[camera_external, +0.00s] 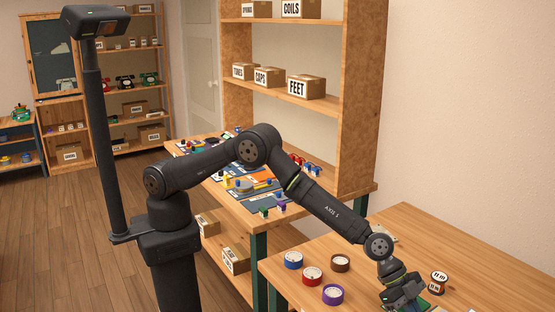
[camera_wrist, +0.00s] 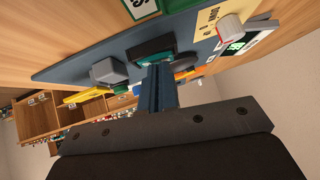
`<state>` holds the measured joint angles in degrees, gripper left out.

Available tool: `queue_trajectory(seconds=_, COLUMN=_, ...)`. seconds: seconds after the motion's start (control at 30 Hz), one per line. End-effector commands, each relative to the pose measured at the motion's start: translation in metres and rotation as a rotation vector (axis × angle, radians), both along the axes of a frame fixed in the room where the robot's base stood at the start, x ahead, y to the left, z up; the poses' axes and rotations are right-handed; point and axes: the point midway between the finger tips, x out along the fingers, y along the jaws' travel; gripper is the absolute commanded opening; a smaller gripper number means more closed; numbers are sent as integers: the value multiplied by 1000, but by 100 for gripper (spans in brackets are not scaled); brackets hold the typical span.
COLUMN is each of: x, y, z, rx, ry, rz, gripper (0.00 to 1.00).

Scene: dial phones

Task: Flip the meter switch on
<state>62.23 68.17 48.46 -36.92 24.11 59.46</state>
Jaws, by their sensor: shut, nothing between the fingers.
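The wrist view shows a blue-grey panel (camera_wrist: 75,67) with several parts on it, seen tilted. A round knob with a white and red face (camera_wrist: 230,28) sits by a yellow label, with a small green display (camera_wrist: 236,48) beside it. A dark green block (camera_wrist: 155,47) and a grey block-like knob (camera_wrist: 108,71) are near my fingertips. I cannot tell which part is the meter switch or its position. My gripper (camera_wrist: 161,72) is shut and empty, its tips close to the dark green block; contact is unclear. In the external view, my gripper (camera_external: 404,300) is low over the near table's front.
On the near table (camera_external: 430,235) lie round blue (camera_external: 293,260), red (camera_external: 312,275), purple (camera_external: 333,294) and brown (camera_external: 341,263) pieces left of my gripper. A black-and-white round item (camera_external: 438,282) stands to its right. The table's right part is clear. A shelf (camera_external: 285,95) with boxes stands behind.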

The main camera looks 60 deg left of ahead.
Motion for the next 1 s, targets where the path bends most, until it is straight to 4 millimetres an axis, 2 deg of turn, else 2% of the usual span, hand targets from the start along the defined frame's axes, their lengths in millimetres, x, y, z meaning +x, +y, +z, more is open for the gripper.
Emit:
queue_trajectory(seconds=0.13, x=-9, y=1, z=-3, rx=6, ry=4, rz=-4, gripper=0)
queue_trajectory(seconds=0.53, x=-9, y=0, z=4, rx=2, ry=3, rz=-3, gripper=0)
queue_trajectory(seconds=0.67, x=-13, y=0, z=22, rx=1, ry=1, rz=-3, gripper=0)
queue_trajectory(seconds=0.77, x=-18, y=0, z=44, rx=1, ry=0, rz=-4, gripper=0)
queue_trajectory(seconds=1.0, x=-21, y=31, z=70, rx=2, ry=2, rz=-2, gripper=0)
